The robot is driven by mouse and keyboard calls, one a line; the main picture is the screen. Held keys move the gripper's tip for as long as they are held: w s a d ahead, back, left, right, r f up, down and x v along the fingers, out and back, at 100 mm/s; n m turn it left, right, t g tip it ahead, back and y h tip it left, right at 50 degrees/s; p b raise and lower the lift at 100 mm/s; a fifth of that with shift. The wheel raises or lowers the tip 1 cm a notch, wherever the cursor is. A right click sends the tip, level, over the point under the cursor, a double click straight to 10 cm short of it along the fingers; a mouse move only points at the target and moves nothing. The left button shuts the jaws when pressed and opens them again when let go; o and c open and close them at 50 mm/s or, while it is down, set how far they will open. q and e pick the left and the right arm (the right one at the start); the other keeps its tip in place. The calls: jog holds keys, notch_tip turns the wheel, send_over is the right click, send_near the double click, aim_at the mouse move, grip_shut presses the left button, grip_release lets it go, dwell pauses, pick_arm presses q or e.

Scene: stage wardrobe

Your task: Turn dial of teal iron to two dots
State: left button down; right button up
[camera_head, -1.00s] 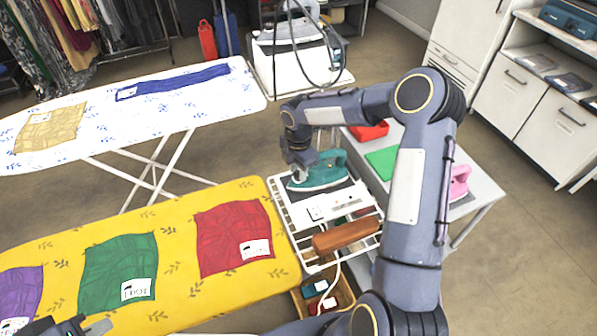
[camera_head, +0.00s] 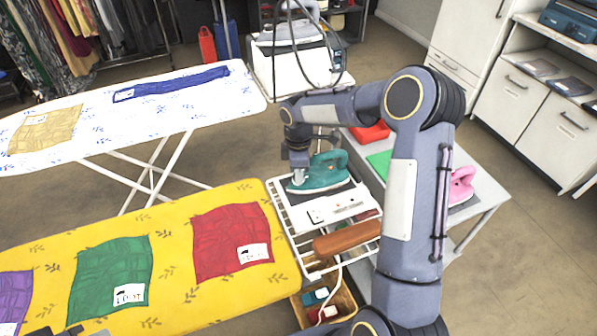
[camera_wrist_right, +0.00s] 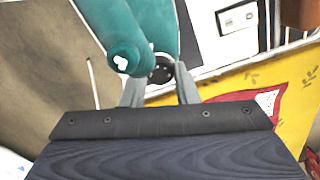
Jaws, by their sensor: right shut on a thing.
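The teal iron (camera_head: 326,172) sits on the white wire rack (camera_head: 285,213) at the right end of the yellow ironing board. Its teal body (camera_wrist_right: 172,25) fills the top of the right wrist view. My right gripper (camera_head: 298,172) is at the iron's left side. In the wrist view its two grey fingers (camera_wrist_right: 160,90) are shut on a round black dial (camera_wrist_right: 162,72). The dial's dot marks cannot be read. Only a small dark part of my left gripper (camera_head: 62,331) shows at the bottom left edge; its fingers cannot be made out.
A pink iron (camera_head: 461,185), a green cloth and a red box (camera_head: 370,132) are on the grey table to the right. The yellow board (camera_head: 180,225) holds red, green and purple cloths with cards.

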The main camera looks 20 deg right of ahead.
dwell(0.3)
jog(key=o, duration=1)
notch_tip(320, 180, up, 7)
jog(key=shift+f+b, duration=0.1)
jog(key=shift+b, duration=0.2)
jog(key=shift+r, duration=0.5)
